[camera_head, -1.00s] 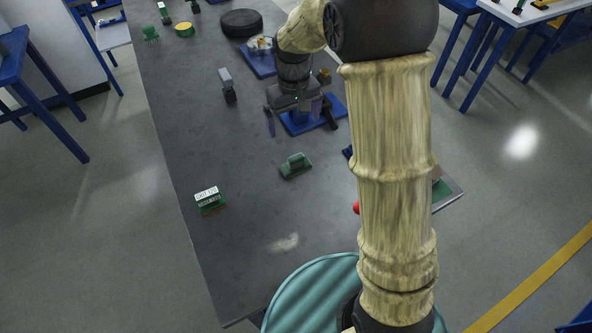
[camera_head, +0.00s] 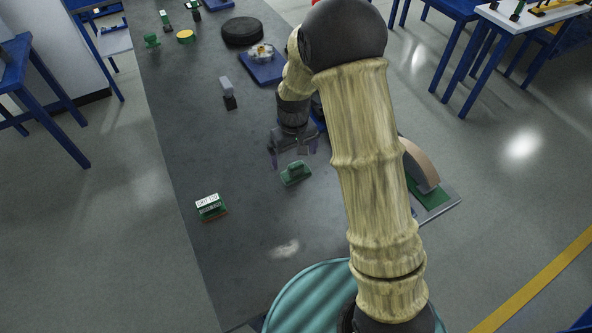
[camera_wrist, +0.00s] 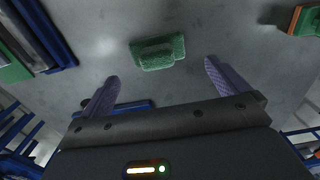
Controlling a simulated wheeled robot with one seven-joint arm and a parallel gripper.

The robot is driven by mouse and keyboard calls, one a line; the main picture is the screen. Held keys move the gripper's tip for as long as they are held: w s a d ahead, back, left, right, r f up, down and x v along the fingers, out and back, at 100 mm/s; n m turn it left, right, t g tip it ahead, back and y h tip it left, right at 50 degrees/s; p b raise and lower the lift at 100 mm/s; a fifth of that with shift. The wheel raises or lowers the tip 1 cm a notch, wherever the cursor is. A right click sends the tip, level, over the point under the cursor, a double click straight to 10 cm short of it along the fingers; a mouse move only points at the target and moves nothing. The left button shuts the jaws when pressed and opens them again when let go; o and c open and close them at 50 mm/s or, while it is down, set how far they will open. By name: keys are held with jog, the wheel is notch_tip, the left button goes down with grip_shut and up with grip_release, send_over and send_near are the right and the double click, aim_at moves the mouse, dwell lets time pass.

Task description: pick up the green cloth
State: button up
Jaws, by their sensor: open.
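The green cloth (camera_head: 295,173) lies folded on the grey table, a small green piece with a raised part on top. It also shows in the wrist view (camera_wrist: 158,51), ahead of the fingers and roughly between them. My gripper (camera_head: 294,160) is above the table just behind the cloth in the head view. In the wrist view my gripper (camera_wrist: 160,82) has its two purple fingers wide apart with nothing between them. The gripper is not touching the cloth as far as I can see.
A green and orange block with a white label (camera_head: 210,206) sits left of the cloth. A grey and black item (camera_head: 228,94) stands farther back. A blue tray (camera_head: 264,66) and a black disc (camera_head: 242,32) lie at the back. The table (camera_head: 240,255) is clear in front.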

aim_at(294, 162)
jog(key=shift+f, duration=0.85)
jog(key=shift+f, duration=0.1)
jog(key=shift+w+f+p, duration=0.2)
jog(key=shift+f+p, duration=0.2)
jog(key=shift+f, duration=0.9)
jog(key=shift+w+f+p, duration=0.15)
jog(key=shift+f+p, duration=0.25)
jog(key=shift+f, duration=0.85)
jog(key=c, duration=1)
jog(key=shift+r, duration=0.15)
